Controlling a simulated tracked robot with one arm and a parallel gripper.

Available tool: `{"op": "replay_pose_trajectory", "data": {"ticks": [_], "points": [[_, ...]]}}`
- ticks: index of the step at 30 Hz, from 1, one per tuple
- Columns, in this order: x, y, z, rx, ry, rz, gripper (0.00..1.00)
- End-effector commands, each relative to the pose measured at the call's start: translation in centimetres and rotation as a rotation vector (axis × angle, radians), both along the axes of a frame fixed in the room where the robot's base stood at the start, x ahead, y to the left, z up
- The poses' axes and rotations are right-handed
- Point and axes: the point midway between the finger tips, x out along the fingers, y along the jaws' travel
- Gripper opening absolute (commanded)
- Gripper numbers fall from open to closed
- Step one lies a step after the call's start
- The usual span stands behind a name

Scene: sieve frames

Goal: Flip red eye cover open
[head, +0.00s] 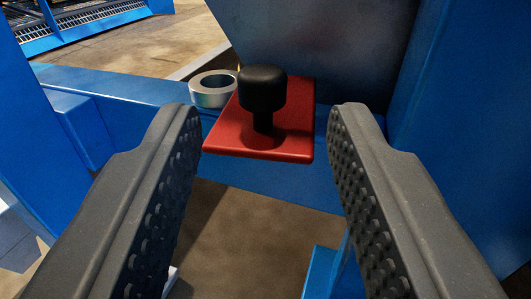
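The red eye cover (222,135) is a flat red plate with a black knob (262,90) standing upright on it. It lies on the blue frame beam near the middle of the head view. A metal ring (212,90) shows at its left, partly behind the plate. My gripper (260,122) is open, with one dark studded finger on each side of the plate. Nothing is between the fingertips that they touch; the knob appears between and beyond them. What lies under the plate is hidden.
A blue beam (120,85) runs across behind the fingers. A grey metal panel (330,40) rises behind the knob, and a blue post (470,130) stands close at the right. Brown floor (225,225) shows below. A blue frame with mesh (85,22) stands farther back.

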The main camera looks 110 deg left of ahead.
Motion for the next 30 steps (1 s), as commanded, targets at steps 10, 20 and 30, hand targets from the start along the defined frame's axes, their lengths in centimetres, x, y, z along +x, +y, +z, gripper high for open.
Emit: {"op": "replay_pose_trajectory", "data": {"ticks": [10,20,30], "points": [[2.1,-6.0,-0.2,0.0,-0.002,-0.003,0.39],[2.5,-7.3,-0.1,0.0,-0.001,0.001,0.39],[2.5,-7.3,-0.1,0.0,0.0,0.002,0.39]]}}
